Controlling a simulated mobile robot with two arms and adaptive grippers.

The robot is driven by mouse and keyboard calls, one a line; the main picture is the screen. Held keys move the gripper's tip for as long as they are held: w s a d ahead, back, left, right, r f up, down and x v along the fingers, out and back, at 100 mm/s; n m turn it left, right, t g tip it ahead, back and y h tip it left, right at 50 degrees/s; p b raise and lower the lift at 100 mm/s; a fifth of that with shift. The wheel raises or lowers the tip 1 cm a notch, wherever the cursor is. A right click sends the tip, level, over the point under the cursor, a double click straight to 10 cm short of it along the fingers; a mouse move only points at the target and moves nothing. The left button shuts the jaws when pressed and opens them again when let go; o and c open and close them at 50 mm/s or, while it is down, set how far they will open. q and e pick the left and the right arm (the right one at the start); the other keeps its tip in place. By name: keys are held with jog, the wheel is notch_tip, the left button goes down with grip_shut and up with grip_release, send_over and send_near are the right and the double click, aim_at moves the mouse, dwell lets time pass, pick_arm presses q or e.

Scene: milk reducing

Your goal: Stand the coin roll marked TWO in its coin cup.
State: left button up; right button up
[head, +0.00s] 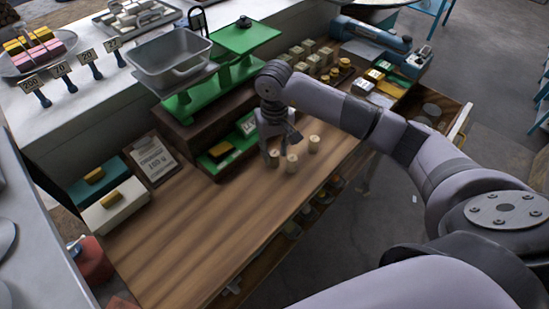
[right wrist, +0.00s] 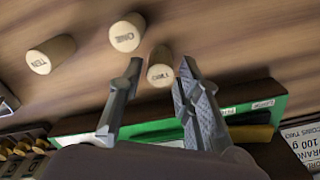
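The coin roll marked TWO (right wrist: 160,70) is a short tan cylinder standing on the wooden counter. It shows between the two fingertips of my right gripper (right wrist: 160,66), which is open. I cannot tell whether the fingers touch it. In the head view my right gripper (head: 276,142) points down at the TWO roll (head: 273,158). The rolls marked ONE (right wrist: 126,33) and TEN (right wrist: 50,54) stand close by. Small round cups (head: 310,213) show in a row below the counter's front edge; their marks are too small to read. My left gripper is out of view.
A green scale (head: 222,85) with a grey pan stands behind the gripper on a dark base. A green tray (right wrist: 260,108) lies beside the TWO roll.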

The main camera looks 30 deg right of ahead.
grip_shut()
jog(key=shift+r, duration=0.1)
dwell(0.3)
